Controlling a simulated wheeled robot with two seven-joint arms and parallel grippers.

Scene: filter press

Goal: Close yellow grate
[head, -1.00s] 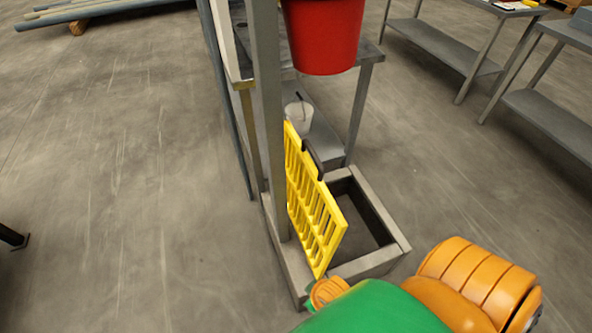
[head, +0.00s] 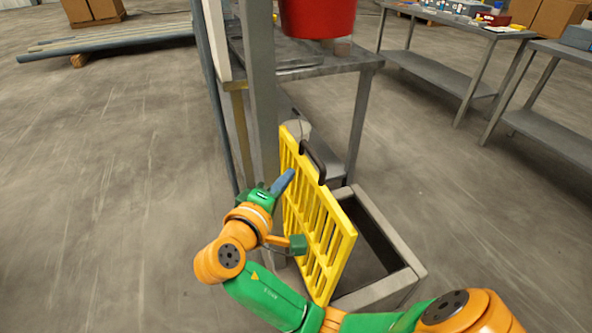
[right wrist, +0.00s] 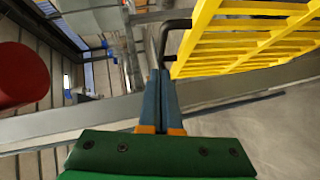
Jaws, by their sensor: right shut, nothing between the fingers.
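The yellow grate (head: 318,226) stands raised, nearly upright, along the left side of an open grey pit frame (head: 390,290). A dark handle (head: 314,162) sits on its upper edge. My right gripper (head: 287,178) is at the left face of the grate, near its upper part, with its fingers together and empty. In the right wrist view the blue fingers (right wrist: 163,95) point toward the dark handle (right wrist: 168,38), and the grate (right wrist: 245,38) lies to their right. I cannot tell whether the fingers touch the grate. My left gripper is not in view.
A grey post (head: 262,100) stands just behind and left of the grate. More metal tables stand at the right.

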